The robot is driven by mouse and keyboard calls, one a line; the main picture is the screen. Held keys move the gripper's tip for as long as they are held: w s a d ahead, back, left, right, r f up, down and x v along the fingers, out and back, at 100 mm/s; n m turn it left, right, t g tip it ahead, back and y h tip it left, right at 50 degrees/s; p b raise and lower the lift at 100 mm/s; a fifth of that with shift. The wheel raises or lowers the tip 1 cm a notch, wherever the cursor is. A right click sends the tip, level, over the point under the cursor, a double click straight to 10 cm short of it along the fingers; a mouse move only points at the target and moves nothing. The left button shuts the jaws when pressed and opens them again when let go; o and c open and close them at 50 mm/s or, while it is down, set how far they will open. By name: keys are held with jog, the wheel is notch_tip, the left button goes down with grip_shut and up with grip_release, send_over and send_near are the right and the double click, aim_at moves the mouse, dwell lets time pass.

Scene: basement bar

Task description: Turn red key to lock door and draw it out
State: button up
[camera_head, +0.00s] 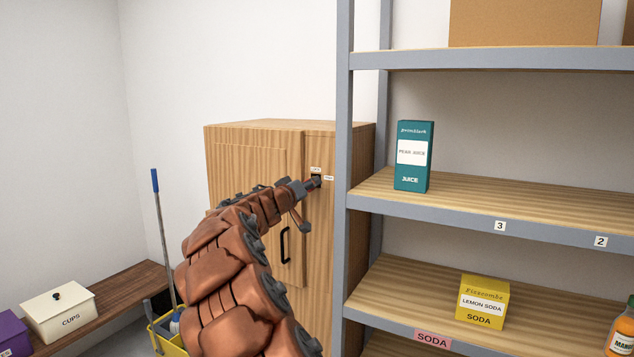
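A wooden cabinet (330,235) stands against the back wall with its door (255,165) looking shut. A black handle (285,245) is on the front. My gripper (315,181) reaches to the upper right part of the cabinet front, beside small white labels (316,169). Its fingertips are at or very near the front surface; I cannot tell whether they touch. The red key cannot be made out, and the lock is hidden or too small to tell. Whether the fingers are shut on something is not clear. My arm covers part of the door.
A grey metal shelf rack (343,130) stands close on the right, holding a teal juice carton (413,157), a yellow lemon soda box (482,300) and an orange bottle (622,330). A bench (130,288) with a cups box (60,312) and a yellow mop bucket (165,340) are at left.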

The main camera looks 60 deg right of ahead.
grip_shut()
jog(key=n+p, duration=0.1)
jog(key=n, duration=0.3)
jog(key=shift+r+n, duration=0.15)
jog(key=shift+n, duration=0.25)
jog(key=shift+n+p, duration=0.3)
jog(key=shift+n, duration=0.2)
jog(key=shift+a, duration=0.1)
